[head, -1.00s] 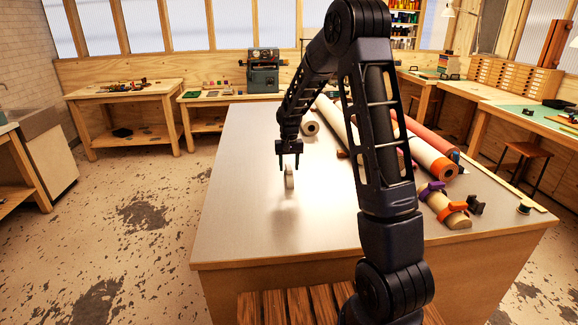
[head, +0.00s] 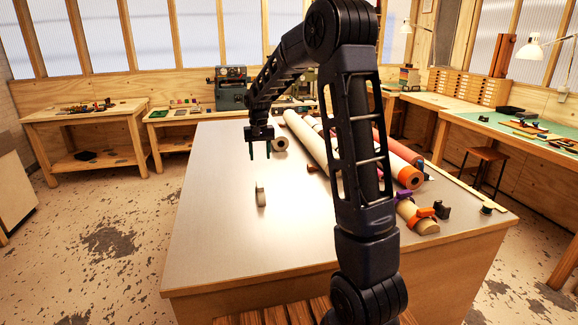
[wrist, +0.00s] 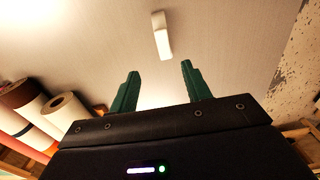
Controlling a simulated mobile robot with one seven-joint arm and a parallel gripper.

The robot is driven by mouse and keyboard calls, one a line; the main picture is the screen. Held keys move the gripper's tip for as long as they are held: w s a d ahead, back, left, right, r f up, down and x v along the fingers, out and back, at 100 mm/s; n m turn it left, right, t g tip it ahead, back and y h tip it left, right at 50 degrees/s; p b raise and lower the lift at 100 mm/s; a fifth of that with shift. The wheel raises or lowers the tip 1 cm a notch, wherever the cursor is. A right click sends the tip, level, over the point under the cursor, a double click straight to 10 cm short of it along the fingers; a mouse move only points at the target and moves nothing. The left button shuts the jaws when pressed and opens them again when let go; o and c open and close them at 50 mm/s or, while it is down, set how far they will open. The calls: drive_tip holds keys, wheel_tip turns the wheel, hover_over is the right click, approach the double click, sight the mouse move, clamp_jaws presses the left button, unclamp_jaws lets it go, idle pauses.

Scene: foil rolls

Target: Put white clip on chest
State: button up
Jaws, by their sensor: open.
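The white clip (head: 261,194), a small pale block, stands on the grey top of the central table (head: 215,220). My gripper (head: 260,156) is open and empty, apart from the clip and above or beyond it in the head view. In the wrist view the clip (wrist: 162,35) lies ahead of the green fingertips (wrist: 160,72), roughly in line with the gap between them. A wooden chest of small drawers (head: 468,86) stands on the right back bench; a slatted wooden top (head: 270,316) shows at the bottom edge. I cannot tell which one is the chest meant.
Long rolls (head: 305,140) lie along the table's right side, with orange and purple clamps (head: 425,212) near its front right. My arm hides part of them. The table's left half is clear. A stool (head: 487,165) stands at right.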

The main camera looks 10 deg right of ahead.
drive_tip(key=s+d+r+t, duration=0.1)
drive_tip(key=s+d+r, duration=0.4)
drive_tip(key=s, duration=0.5)
drive_tip(key=s+d+r+t, duration=0.1)
drive_tip(key=s+d+r, duration=0.4)
drive_tip(key=s, duration=0.5)
drive_tip(key=s+d+f+t, duration=0.1)
drive_tip(key=s+d, duration=0.1)
drive_tip(key=s, duration=0.6)
drive_tip(key=s+d+f+t, duration=0.1)
drive_tip(key=s+d, duration=0.1)
drive_tip(key=s, duration=0.7)
drive_tip(key=shift+s+d, duration=0.15)
drive_tip(key=shift+d, duration=0.05)
